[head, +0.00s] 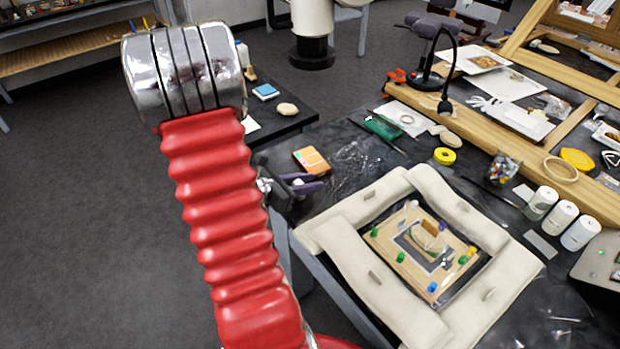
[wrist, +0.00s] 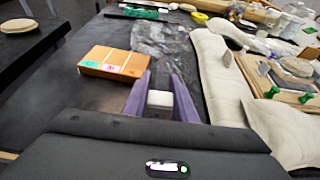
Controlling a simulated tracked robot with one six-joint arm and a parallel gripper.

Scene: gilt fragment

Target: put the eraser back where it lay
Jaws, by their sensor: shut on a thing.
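My gripper (head: 306,184) has purple fingers and hangs over the near left edge of the black table. It also shows in the wrist view (wrist: 161,92), shut on a small white block, which looks like the eraser (wrist: 160,99). The eraser sits between the two fingers, partly hidden by them. I cannot tell whether it touches the table. In the head view the eraser is only a small pale patch at the fingers.
An orange box with colored labels (head: 311,160) lies just beyond my gripper; clear crumpled film (head: 357,160) is behind it. Cream cushions (head: 345,232) surround a framed panel with colored pins (head: 424,250) to the right. A side table (head: 285,122) stands behind left.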

